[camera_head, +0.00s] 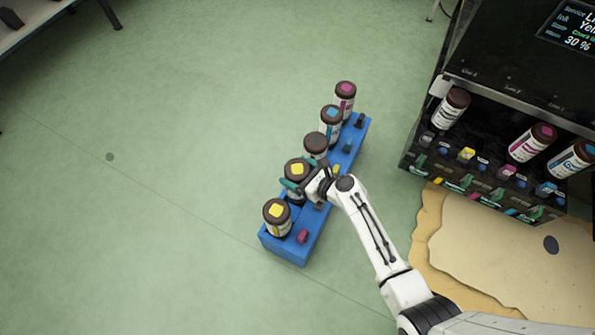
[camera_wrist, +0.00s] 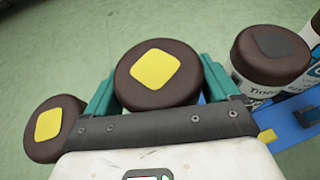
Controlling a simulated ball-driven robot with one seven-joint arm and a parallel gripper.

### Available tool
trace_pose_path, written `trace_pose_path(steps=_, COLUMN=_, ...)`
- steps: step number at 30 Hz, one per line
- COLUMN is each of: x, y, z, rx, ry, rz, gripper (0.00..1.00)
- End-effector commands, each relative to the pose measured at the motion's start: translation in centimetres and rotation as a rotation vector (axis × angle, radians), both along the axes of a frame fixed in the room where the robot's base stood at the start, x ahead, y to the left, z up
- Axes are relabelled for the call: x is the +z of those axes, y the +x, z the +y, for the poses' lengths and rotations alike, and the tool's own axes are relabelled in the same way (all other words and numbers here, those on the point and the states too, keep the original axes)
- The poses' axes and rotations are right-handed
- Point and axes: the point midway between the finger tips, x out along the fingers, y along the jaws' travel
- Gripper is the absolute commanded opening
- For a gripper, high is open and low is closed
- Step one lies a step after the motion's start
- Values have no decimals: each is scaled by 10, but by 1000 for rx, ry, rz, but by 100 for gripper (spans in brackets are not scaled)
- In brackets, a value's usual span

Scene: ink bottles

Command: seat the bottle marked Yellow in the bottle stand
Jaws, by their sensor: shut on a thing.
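My gripper (camera_head: 302,175) is shut on a brown-capped bottle with a yellow square (camera_head: 295,168). In the wrist view this cap (camera_wrist: 155,72) sits between my teal fingers (camera_wrist: 160,88). The held bottle is over or in the blue rack (camera_head: 290,251); its base is hidden, so I cannot tell whether it touches. A second yellow-marked bottle (camera_head: 277,217) stands at the rack's near end, and its cap also shows in the wrist view (camera_wrist: 50,125). I cannot read Yellow on either label.
A dark-marked bottle (camera_head: 315,147) stands close beyond the held one, then cyan (camera_head: 331,120) and magenta (camera_head: 344,95) ones. At right, a black machine (camera_head: 480,85) holds black (camera_head: 450,108), magenta (camera_head: 531,143) and cyan (camera_head: 571,160) bottles, with a gap after black. A tan patch (camera_head: 480,260) lies below.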

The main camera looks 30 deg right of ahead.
Motion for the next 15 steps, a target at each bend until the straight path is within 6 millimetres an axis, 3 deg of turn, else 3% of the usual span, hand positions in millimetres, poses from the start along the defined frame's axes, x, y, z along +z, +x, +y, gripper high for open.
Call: trace_pose_path(steps=15, x=-15, y=1, z=0, rx=-1, ry=0, rz=-2, gripper=13)
